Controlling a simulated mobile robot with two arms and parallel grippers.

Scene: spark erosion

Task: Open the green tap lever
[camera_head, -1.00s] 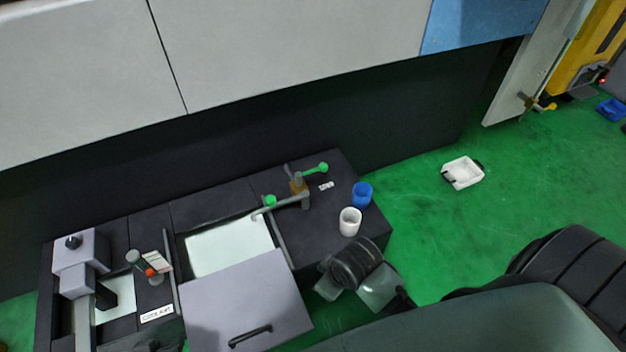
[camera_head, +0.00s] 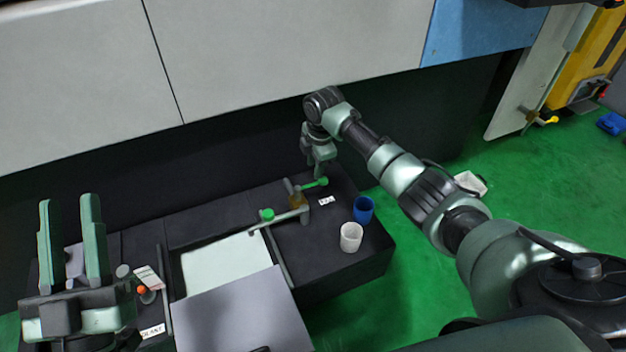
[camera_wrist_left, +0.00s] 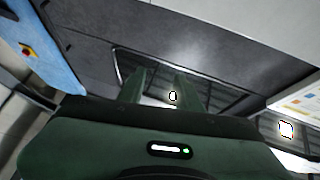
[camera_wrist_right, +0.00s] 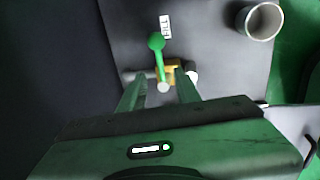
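The green tap lever (camera_head: 314,184) with its round knob sticks out from the brass tap body (camera_head: 298,199) on the dark bench. In the right wrist view the lever (camera_wrist_right: 160,62) runs up from the tap to its knob. My right gripper (camera_head: 322,172) hangs over the lever, fingers pointing down. In its wrist view its open fingers (camera_wrist_right: 161,85) stand apart on either side of the lever's inner part, and the knob lies beyond them. I cannot tell whether they touch it. My left gripper (camera_head: 68,205) is raised at the far left, open and empty.
A blue cup (camera_head: 363,209) and a white cup (camera_head: 351,237) stand right of the tap. A FILL label (camera_wrist_right: 165,26) lies beside the knob. A second green knob (camera_head: 267,214) sits by the spout and sink (camera_head: 220,262). A dark wall rises behind the bench.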

